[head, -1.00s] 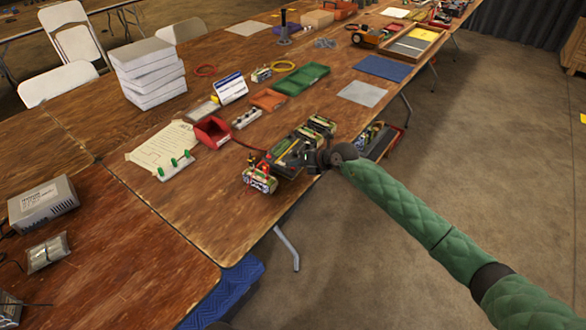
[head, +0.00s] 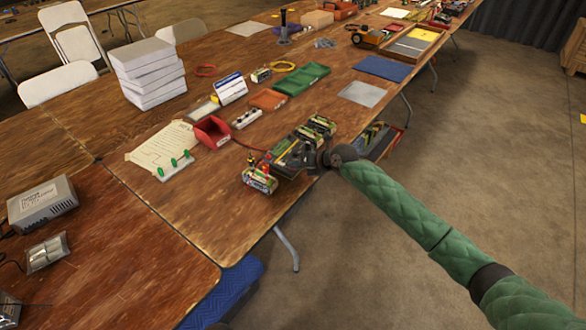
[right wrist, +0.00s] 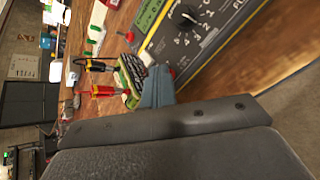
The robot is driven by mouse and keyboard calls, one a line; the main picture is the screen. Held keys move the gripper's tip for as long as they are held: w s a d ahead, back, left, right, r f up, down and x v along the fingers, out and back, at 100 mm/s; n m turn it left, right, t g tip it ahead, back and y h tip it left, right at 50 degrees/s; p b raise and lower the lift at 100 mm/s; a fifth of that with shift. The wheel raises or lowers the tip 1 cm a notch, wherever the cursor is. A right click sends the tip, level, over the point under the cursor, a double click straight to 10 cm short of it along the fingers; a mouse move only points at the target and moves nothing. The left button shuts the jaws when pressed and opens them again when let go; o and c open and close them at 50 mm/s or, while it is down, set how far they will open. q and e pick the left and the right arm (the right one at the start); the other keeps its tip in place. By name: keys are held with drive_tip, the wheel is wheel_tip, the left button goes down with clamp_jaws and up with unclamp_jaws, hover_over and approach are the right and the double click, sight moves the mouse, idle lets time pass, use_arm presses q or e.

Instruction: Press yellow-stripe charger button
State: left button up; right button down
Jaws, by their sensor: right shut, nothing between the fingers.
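The dark charger with yellow edging (head: 287,156) lies near the front edge of the wooden table, partly behind my right gripper (head: 324,160). In the right wrist view the charger (right wrist: 212,42) shows a green display, a numbered dial and a yellow stripe along its edge. My right gripper (right wrist: 157,86) is shut and empty, its tips close to the charger's lower left corner. A small red spot shows right by the tips; I cannot tell whether they touch it. My left gripper is not in view.
A battery pack with red and yellow plugs (head: 260,180) stands left of the charger; it also shows in the right wrist view (right wrist: 131,78). Another pack (head: 318,127) lies behind. A red bin (head: 212,132) and a paper sheet (head: 160,148) are farther left.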

drive_tip(key=shift+s+d+r+p, duration=0.1)
drive_tip(key=shift+s+r+p, duration=0.05)
drive_tip(key=shift+r+p, duration=0.55)
drive_tip(key=shift+r, duration=0.1)
drive_tip(key=shift+s+d+r+p, duration=0.1)
drive_tip(key=shift+d+r+p, duration=0.1)
drive_tip(key=shift+r+p, duration=0.85)
drive_tip(key=shift+s+d+r+p, duration=0.15)
drive_tip(key=shift+r+p, duration=0.5)
drive_tip(key=shift+r, duration=0.7)
